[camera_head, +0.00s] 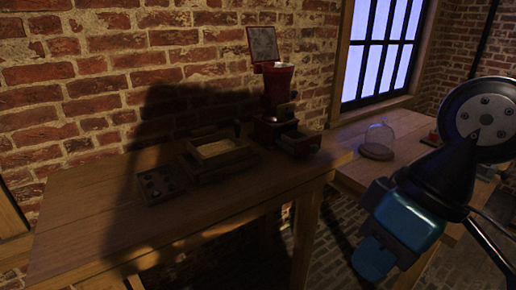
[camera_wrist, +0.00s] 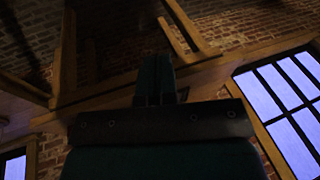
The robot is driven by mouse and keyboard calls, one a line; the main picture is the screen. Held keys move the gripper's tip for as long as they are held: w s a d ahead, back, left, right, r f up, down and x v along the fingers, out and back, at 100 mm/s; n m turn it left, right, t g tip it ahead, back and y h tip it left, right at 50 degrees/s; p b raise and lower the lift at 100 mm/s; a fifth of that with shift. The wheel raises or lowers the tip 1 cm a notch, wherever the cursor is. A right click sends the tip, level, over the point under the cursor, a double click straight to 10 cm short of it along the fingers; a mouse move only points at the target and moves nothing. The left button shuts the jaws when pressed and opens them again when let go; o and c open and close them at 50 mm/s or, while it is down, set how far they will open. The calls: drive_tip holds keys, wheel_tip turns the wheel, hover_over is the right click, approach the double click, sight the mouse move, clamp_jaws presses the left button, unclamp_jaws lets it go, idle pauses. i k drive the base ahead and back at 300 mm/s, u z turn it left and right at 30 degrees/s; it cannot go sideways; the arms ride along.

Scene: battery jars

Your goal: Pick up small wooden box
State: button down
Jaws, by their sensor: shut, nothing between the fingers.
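An open wooden box (camera_head: 190,171) with a pale inside stands on the wooden table in the head view, near the brick wall. A smaller flat dark wooden block or box (camera_head: 148,198) with round hollows lies to its left. I cannot tell for sure which of the two is the small wooden box. My blue-green gripper (camera_head: 372,260) hangs at the lower right, well apart from both and off to the right of the table. Its fingers (camera_wrist: 155,80) are shut and empty in the wrist view, which shows neither box.
A red grinder (camera_head: 277,88) with a raised lid and open drawer stands right of the open box. A glass dome (camera_head: 378,140) stands on a farther table at right. The front of the near table (camera_head: 90,235) is clear. A barred window (camera_head: 385,50) is behind.

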sight(289, 138)
drive_tip(key=u, duration=0.2)
drive_tip(key=i, duration=1.3)
drive_tip(key=u, duration=0.15)
